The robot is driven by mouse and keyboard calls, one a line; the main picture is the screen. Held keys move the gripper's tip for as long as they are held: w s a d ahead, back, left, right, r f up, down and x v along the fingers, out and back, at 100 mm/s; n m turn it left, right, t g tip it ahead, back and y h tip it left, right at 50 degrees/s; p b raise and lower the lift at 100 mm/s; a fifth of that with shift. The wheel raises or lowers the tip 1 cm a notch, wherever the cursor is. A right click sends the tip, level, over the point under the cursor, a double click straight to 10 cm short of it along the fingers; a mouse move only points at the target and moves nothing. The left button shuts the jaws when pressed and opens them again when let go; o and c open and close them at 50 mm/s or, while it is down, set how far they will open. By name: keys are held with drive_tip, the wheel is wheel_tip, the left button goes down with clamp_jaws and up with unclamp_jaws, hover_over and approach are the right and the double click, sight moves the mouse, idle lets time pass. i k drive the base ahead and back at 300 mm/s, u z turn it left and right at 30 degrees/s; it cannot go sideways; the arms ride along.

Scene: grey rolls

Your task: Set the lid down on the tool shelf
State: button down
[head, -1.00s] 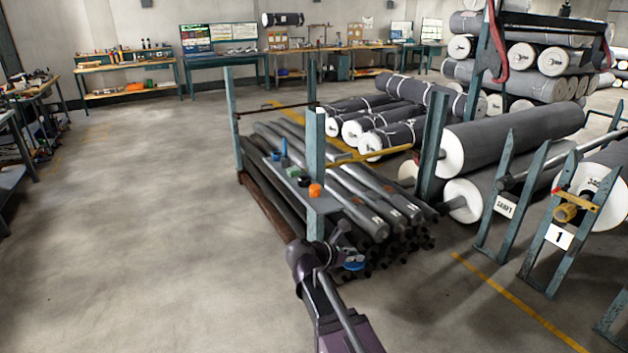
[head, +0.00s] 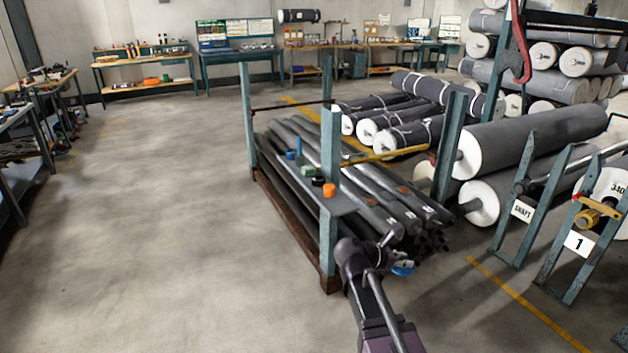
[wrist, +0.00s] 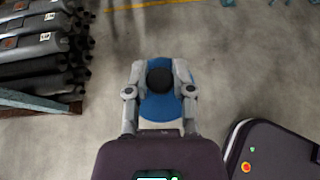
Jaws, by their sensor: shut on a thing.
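The lid (wrist: 160,106), a blue round piece with a black round part on top, is between the fingers of my gripper (wrist: 160,88) in the wrist view. My gripper is shut on it, above bare floor. In the head view the lid (head: 403,268) shows as a small blue disc beyond my wrist, which partly hides the gripper.
An orange pot (head: 329,190), a dark green piece (head: 309,170) and a blue bottle (head: 298,147) stand on the shelf. A teal rack post (head: 331,145) rises beside them. Dark pipes (head: 385,195) fill the rack. Open floor (head: 150,240) lies left.

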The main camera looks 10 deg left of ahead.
sight(340, 205)
drive_tip(key=u, duration=0.05)
drive_tip(key=i, duration=0.95)
drive_tip(key=z, duration=0.05)
